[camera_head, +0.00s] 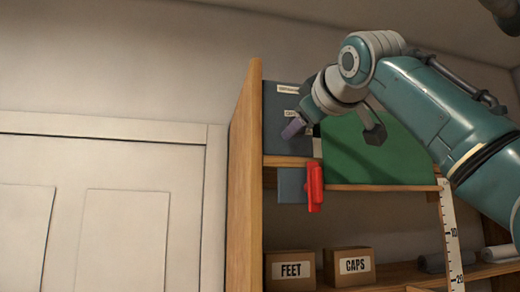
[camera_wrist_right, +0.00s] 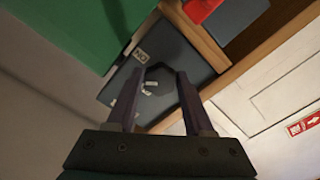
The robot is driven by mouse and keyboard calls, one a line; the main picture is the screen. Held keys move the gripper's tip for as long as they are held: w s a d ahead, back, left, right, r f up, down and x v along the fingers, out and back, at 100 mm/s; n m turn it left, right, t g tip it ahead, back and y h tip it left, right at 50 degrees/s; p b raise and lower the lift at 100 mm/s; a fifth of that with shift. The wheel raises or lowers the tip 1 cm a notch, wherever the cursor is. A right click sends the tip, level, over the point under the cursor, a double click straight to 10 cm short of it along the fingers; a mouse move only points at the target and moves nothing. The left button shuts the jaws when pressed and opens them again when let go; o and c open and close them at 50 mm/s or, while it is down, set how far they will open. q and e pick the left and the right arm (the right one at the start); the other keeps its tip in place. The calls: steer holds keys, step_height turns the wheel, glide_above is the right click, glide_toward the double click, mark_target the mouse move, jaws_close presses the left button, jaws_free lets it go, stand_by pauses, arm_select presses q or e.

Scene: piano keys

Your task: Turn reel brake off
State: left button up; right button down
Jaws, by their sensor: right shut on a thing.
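A grey panel (camera_head: 276,103) with small white labels stands on the wooden shelf in the head view. It also shows in the wrist view (camera_wrist_right: 117,93), where one label (camera_wrist_right: 140,54) seems to read ON upside down. A dark angular knob (camera_wrist_right: 158,76) sits on that panel, between the fingertips of my right gripper (camera_wrist_right: 160,82). The purple fingers are shut on this knob from both sides. In the head view my right gripper (camera_head: 293,128) reaches the panel and hides the knob. The knob's exact turn angle is hard to tell. My left gripper is out of view.
A green board (camera_head: 365,155) stands right beside the panel. A red handle (camera_head: 315,188) hangs at the shelf edge, close below my right gripper. FEET (camera_head: 291,270) and CAPS (camera_head: 348,267) boxes sit lower. A wooden upright (camera_head: 244,180) bounds the shelf's left side.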

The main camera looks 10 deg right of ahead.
steer(key=shift+d+r+n+p, duration=0.1)
steer(key=shift+n+p, duration=0.65)
steer(key=shift+n, duration=4.35)
steer(key=shift+c, duration=1.6)
jaws_free()
